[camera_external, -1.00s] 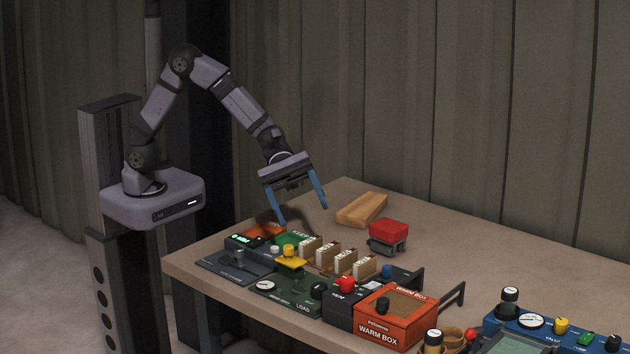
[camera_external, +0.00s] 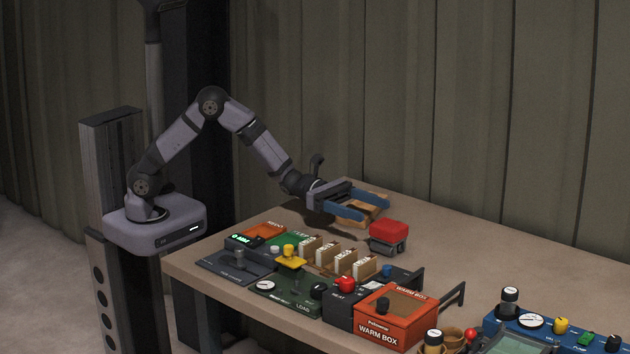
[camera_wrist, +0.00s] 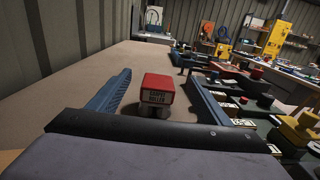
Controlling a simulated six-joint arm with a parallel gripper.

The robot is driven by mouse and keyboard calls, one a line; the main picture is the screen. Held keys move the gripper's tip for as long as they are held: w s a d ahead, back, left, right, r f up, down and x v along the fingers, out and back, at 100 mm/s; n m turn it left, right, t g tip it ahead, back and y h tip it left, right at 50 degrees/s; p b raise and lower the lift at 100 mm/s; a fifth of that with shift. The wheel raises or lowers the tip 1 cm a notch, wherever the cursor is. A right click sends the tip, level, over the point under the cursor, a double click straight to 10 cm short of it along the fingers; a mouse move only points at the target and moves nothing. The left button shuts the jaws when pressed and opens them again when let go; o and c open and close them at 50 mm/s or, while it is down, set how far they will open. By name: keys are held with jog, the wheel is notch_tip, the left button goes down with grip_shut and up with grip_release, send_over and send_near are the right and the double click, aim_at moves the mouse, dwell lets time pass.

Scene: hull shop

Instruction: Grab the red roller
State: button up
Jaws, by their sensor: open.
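The red roller (camera_external: 389,231) is a block with a red top and a dark grey lower part, standing on the table near its far edge. In the wrist view the red roller (camera_wrist: 157,92) shows a pale printed label on its near face and appears between the two blue fingers, beyond them. My gripper (camera_external: 375,207) is open and level, low over the table, with its fingers pointing at the roller from the left. The fingers are apart from the roller and hold nothing. In the wrist view my gripper (camera_wrist: 160,85) has one finger on each side.
A wooden block (camera_external: 368,210) lies under and behind my fingers, partly hidden. Several small labelled boxes (camera_external: 328,253) and control panels stand along the table's near side. An orange warm box (camera_external: 382,327) is at the front. The table (camera_external: 480,245) right of the roller is clear.

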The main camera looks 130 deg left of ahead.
send_near(402, 236)
jog(key=shift+s+f, duration=0.15)
jog(key=shift+s, duration=0.55)
jog(key=shift+w+d+r, duration=0.1)
jog(key=shift+w+r, duration=0.1)
jog(key=shift+w, duration=0.6)
jog(key=shift+w+p, duration=0.75)
jog(key=shift+w, duration=2.2)
